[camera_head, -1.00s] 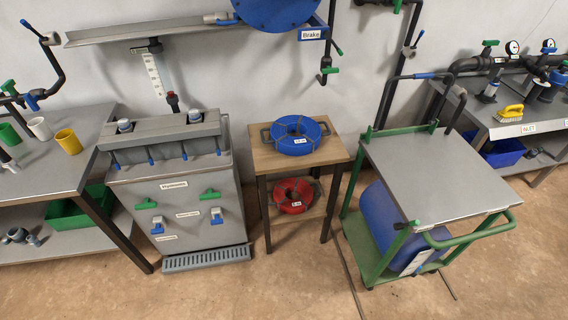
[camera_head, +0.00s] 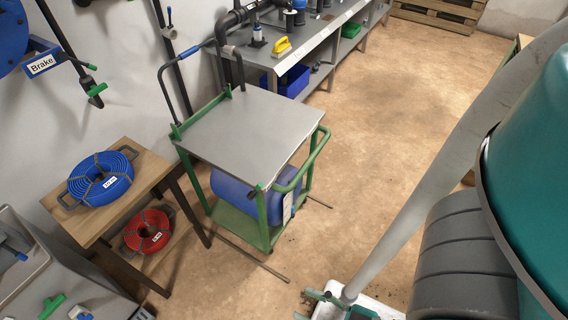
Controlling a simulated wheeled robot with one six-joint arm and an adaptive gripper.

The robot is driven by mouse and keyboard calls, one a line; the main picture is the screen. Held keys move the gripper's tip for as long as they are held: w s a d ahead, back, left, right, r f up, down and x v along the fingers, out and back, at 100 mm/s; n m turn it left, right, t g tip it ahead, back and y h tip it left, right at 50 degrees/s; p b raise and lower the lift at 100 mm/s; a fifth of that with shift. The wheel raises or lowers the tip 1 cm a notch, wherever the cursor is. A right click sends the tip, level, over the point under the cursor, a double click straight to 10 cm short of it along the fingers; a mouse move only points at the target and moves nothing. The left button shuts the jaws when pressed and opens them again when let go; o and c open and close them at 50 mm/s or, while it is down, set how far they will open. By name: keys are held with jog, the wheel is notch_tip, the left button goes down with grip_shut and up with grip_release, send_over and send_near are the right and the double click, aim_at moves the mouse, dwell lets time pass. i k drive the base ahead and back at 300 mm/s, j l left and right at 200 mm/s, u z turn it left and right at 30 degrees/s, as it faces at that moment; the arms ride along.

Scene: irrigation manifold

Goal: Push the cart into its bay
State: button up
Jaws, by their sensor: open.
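The cart (camera_head: 240,126) has a grey flat top, a green frame and a green push handle (camera_head: 304,163) on its right side. A blue drum (camera_head: 232,195) lies on its lower green shelf. The cart stands upright by the wall, between a wooden table and a long bench. Two thin dark rails lie on the floor, one to its left front (camera_head: 255,263) and one to its right (camera_head: 320,201). No sign or label names the bay. My gripper is not in view; a teal and dark grey part of my arm fills the right side.
The wooden table (camera_head: 95,215) carries a blue hose coil (camera_head: 100,180), with a red coil (camera_head: 147,230) below. The long grey bench (camera_head: 300,50) holds a yellow brush (camera_head: 281,46). Open floor (camera_head: 390,110) lies right of the cart. A pallet (camera_head: 440,12) is at the back.

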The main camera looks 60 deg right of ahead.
aim_at(250, 134)
jog(key=z, duration=1.15)
